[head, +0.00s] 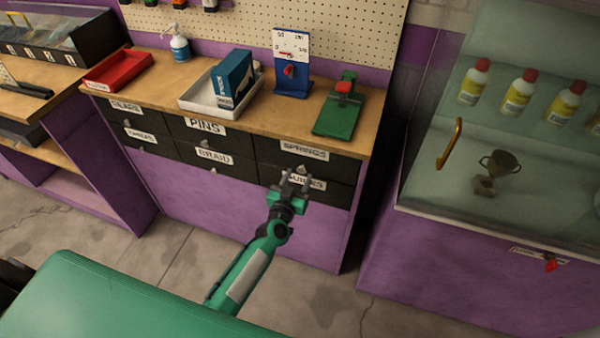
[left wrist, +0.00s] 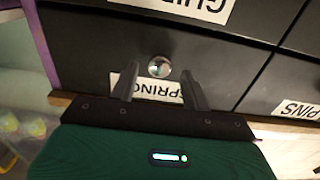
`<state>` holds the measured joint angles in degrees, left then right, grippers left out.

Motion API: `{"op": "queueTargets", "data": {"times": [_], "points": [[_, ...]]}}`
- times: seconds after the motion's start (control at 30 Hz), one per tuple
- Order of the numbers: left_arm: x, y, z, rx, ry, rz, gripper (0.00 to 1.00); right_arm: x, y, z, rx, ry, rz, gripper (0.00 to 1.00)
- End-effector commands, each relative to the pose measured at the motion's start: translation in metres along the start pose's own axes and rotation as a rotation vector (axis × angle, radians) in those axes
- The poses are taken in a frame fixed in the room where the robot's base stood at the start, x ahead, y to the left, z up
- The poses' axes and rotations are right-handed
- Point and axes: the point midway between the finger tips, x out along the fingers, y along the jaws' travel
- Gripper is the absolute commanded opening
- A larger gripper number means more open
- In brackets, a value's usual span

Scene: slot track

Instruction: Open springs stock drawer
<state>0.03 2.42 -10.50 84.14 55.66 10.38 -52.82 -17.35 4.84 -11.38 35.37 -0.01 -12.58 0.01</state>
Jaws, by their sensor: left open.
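The springs drawer (head: 267,147) is a black front in the upper right of the bench's drawer block, flush with its neighbours and shut. Its white SPRINGS label (head: 304,150) shows clearly in the head view. My left gripper (head: 296,176) is open and empty in front of this drawer column, partly covering the GUIDES label below. In the left wrist view, which is upside down, the round shiny knob (left wrist: 159,67) lies between the fingertips of my left gripper (left wrist: 160,70). Whether they touch the drawer front cannot be told. My right gripper is not in view.
The guides drawer (head: 335,193) lies directly below. Other drawers, labelled PINS (head: 205,125) and BRAID, are to the left. The wooden bench top (head: 240,125) carries a white tray, a blue box and a green stand. A glass-fronted cabinet (head: 470,230) stands right; floor before the drawers is clear.

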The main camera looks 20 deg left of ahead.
Motion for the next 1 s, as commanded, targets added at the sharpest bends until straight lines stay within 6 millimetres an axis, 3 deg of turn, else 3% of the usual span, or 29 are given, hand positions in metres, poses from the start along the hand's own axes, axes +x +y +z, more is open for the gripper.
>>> {"op": "queueTargets", "data": {"times": [0.2,0.57,0.83,1.0], "points": [[0.021,0.0,0.0,-0.001,0.0,0.0,0.47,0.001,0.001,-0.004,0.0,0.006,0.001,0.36],[0.025,0.0,0.0,0.0,0.0,0.0,0.47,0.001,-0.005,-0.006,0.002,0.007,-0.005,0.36],[0.025,0.0,0.0,0.0,0.0,0.0,0.0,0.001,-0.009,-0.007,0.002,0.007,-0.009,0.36],[0.024,0.0,0.0,0.0,0.0,0.0,0.0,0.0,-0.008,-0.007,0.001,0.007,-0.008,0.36]]}}
